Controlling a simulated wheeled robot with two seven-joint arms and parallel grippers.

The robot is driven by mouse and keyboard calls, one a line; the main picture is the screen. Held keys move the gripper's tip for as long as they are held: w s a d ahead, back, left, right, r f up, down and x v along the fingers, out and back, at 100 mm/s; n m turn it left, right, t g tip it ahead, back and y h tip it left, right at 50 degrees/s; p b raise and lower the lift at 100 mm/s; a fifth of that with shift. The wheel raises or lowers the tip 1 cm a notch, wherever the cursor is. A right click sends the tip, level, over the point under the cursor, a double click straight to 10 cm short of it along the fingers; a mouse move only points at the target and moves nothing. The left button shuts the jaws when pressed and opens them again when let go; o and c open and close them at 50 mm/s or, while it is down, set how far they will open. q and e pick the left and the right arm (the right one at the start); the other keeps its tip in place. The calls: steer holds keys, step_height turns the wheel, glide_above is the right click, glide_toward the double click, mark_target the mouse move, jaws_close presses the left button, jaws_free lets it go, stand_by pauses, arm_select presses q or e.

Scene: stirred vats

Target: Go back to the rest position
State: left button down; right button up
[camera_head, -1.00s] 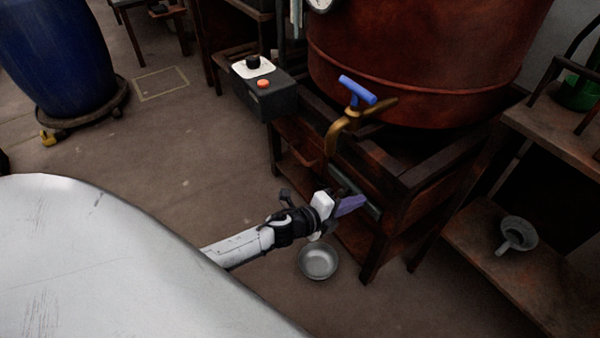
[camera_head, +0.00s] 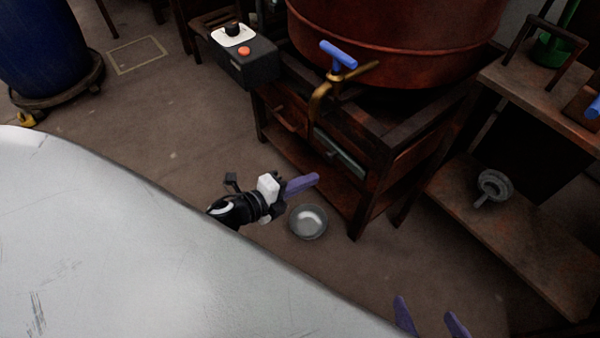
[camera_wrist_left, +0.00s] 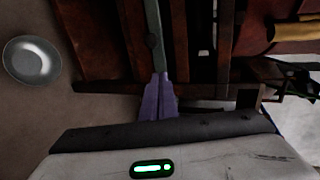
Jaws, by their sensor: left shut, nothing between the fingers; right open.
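My left gripper (camera_head: 302,184) is in front of the dark wooden stand (camera_head: 290,150), its purple fingers shut with nothing between them. In the left wrist view its fingers (camera_wrist_left: 158,98) lie together. My right gripper (camera_head: 432,318) shows only as two purple fingertips at the bottom edge of the head view, spread apart and empty. The rest of the right arm is hidden.
A metal bowl (camera_head: 308,222) lies on the floor close to my left gripper. The copper vat (camera_head: 400,40) has a brass tap with a blue handle (camera_head: 338,55). A control box (camera_head: 244,58) stands left of it. A shelf (camera_head: 510,235) holds a funnel (camera_head: 492,187).

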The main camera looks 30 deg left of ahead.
arm_select(q)
steer(key=shift+v, duration=0.95)
